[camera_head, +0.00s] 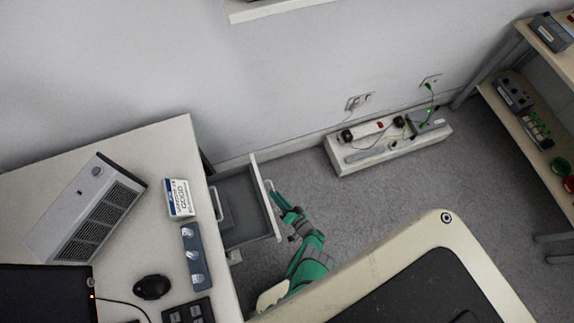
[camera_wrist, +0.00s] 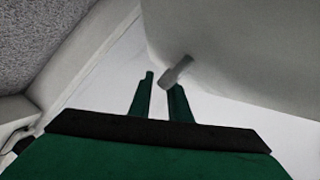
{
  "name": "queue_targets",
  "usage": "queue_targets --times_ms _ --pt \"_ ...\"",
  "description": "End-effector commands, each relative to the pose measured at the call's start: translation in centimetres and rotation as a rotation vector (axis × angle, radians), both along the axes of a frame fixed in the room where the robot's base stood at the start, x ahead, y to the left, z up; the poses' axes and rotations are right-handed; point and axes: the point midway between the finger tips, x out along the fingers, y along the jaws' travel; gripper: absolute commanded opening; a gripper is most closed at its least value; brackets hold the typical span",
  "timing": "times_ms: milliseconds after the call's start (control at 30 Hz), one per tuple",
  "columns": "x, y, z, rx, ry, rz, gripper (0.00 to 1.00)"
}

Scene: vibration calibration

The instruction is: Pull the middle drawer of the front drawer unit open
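A drawer (camera_head: 274,211) of the unit beside the white desk stands pulled out, its light front panel facing right. From above I cannot tell which level of the unit it is. A grey item (camera_head: 222,208) lies inside it. My green gripper (camera_head: 274,197) is at the outer face of the drawer front, close to its handle (camera_head: 268,185). In the wrist view, the two fingers of my gripper (camera_wrist: 162,82) are apart. The grey handle (camera_wrist: 179,69) reaches between them near the right finger, with a gap to the left finger. The rest of the unit is hidden under the desk.
The desk (camera_head: 150,140) holds a grey vented box (camera_head: 85,212), a small white box (camera_head: 180,198) and a black mouse (camera_head: 152,287). A low white bench (camera_head: 345,160) with electronics stands by the wall. A shelf (camera_head: 495,110) is at right. Grey carpet (camera_head: 310,190) between is clear.

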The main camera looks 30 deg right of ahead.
Motion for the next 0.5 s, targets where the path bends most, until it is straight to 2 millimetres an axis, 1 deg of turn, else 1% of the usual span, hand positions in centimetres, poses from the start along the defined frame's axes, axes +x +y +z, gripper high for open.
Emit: queue_targets --times_ms 33,300,500 --pt "-0.5 0.2 -0.1 -0.003 0.001 0.003 0.17" --pt "-2.1 0.1 0.6 -0.002 -0.001 0.006 0.17" --pt "-5.3 -0.6 1.3 -0.002 0.0 0.0 0.17"
